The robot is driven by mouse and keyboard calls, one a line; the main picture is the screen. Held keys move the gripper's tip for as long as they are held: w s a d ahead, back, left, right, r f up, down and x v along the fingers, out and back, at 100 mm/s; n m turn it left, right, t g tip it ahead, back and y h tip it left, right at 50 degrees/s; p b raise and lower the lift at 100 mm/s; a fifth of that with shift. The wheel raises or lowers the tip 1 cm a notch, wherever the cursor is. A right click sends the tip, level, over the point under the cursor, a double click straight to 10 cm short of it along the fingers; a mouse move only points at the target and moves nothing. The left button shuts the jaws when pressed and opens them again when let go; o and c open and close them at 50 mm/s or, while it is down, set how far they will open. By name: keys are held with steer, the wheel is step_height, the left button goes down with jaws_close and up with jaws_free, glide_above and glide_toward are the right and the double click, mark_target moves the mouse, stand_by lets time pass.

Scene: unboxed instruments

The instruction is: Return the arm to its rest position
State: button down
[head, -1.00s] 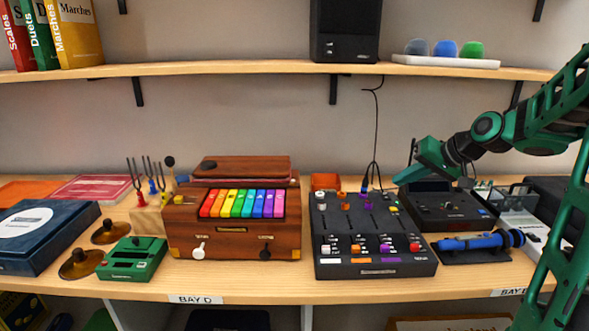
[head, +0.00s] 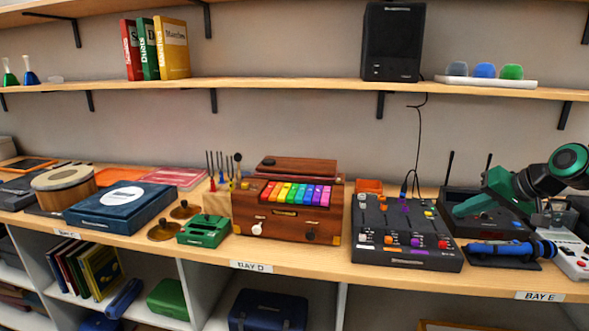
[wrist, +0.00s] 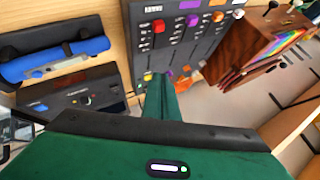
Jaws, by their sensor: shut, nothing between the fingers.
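My green gripper (head: 462,208) is at the right of the head view, above the shelf top and in front of a dark box with two antennas (head: 480,225). It is shut and empty. In the wrist view its fingers (wrist: 160,88) are together and point toward the black mixer with coloured knobs (wrist: 178,50). The mixer (head: 405,245) stands left of the gripper in the head view. I cannot tell the exact gap between the fingers and the dark box.
A blue cylinder (head: 505,249) lies on a dark mat below the gripper. A wooden box with rainbow keys (head: 285,212) stands left of the mixer. An upper shelf (head: 290,84) runs behind, carrying a black speaker (head: 393,40). The wall space between the shelves is mostly open.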

steer(key=shift+s+a+f+g, duration=0.25)
steer(key=shift+s+a+f, duration=0.1)
steer(key=shift+s, duration=0.25)
steer(key=shift+s+a+f+g, duration=0.25)
steer(key=shift+s+a, duration=0.1)
steer(key=shift+s, duration=0.25)
steer(key=s+f+m+g+h, duration=0.1)
steer(key=s+f+g, duration=0.2)
steer(key=s, duration=1.3)
steer(key=s+a+f+m+g+h, duration=0.1)
steer(key=s+f+g, duration=0.3)
steer(key=s, duration=1.2)
steer(key=shift+s+f+g+h, duration=0.2)
steer(key=shift+g+h, duration=0.1)
steer(key=shift+h, duration=0.5)
steer(key=shift+a, duration=0.1)
steer(key=shift+w+f, duration=0.25)
steer(key=shift+w, duration=0.4)
